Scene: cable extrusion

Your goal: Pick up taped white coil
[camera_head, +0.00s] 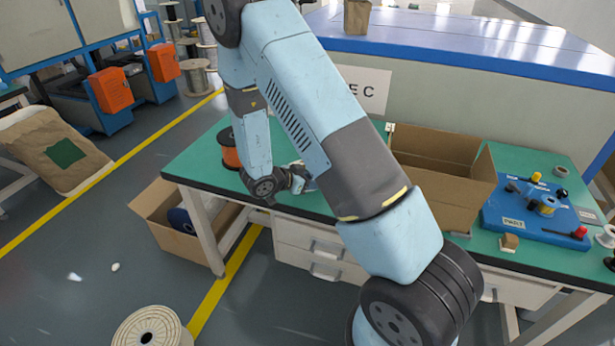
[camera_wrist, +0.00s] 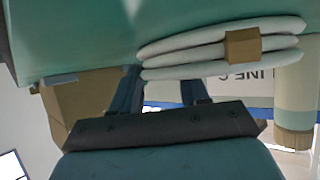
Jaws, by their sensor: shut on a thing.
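The white coil (camera_wrist: 165,50) shows in the wrist view as several stacked white loops with a brown tape band (camera_wrist: 242,47) around them at the right. My gripper (camera_wrist: 160,78) has its two dark fingers at the near edge of the coil and is shut on it. The fingertips are partly hidden behind the loops. In the head view my gripper (camera_head: 300,178) is low over the left part of the green table (camera_head: 210,160), and only a small pale piece of the coil shows beside it. I cannot tell whether the coil touches the table.
An orange spool (camera_head: 231,157) stands left of my gripper. An open cardboard box (camera_head: 437,175) stands on the table to the right, and a blue fixture board (camera_head: 525,215) lies beyond it. A "LINE C" sign (camera_head: 368,92) is behind my arm. Another open box (camera_head: 170,228) is on the floor.

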